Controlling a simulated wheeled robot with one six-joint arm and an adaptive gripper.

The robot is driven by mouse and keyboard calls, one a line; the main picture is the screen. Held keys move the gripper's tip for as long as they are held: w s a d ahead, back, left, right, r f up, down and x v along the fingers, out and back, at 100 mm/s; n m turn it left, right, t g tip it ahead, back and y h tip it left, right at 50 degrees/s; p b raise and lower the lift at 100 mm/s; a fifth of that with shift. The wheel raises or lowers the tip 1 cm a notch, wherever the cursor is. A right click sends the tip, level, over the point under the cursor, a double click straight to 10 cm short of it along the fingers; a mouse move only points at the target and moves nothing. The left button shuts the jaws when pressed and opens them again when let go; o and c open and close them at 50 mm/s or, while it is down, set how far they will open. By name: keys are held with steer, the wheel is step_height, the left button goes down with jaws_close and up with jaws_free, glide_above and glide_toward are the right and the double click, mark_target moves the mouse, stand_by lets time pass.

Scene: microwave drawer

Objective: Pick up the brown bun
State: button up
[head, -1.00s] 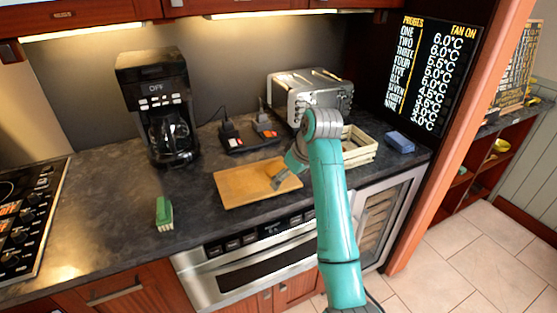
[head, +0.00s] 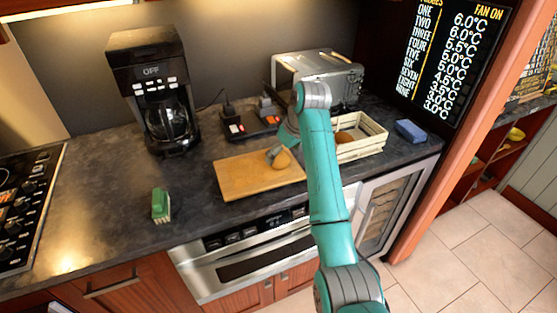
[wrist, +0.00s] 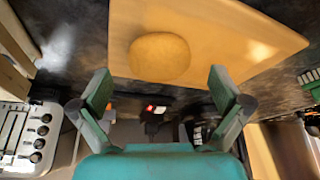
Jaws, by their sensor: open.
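The brown bun (head: 282,160) sits on the wooden cutting board (head: 240,180), near its right end. In the wrist view the round tan bun (wrist: 159,58) lies on the board (wrist: 235,40), ahead of my fingertips and centred between them. My gripper (wrist: 160,88) is open, with its two fingers apart and nothing between them. In the head view my gripper (head: 273,154) is beside the bun at its back left, partly hidden by my arm. I cannot tell its exact height above the board.
A cream crate (head: 365,147) with a brown item (head: 343,137) stands to the right. A toaster (head: 320,75), a power strip (head: 250,122) and a coffee maker (head: 155,95) stand behind. A green brush (head: 161,205) and a blue sponge (head: 410,130) lie on the counter.

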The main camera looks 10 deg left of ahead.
mark_target(280, 157)
steer(key=shift+x, duration=1.6)
steer(key=shift+w, duration=0.1)
steer(key=c, duration=1.2)
steer(key=shift+r, duration=0.1)
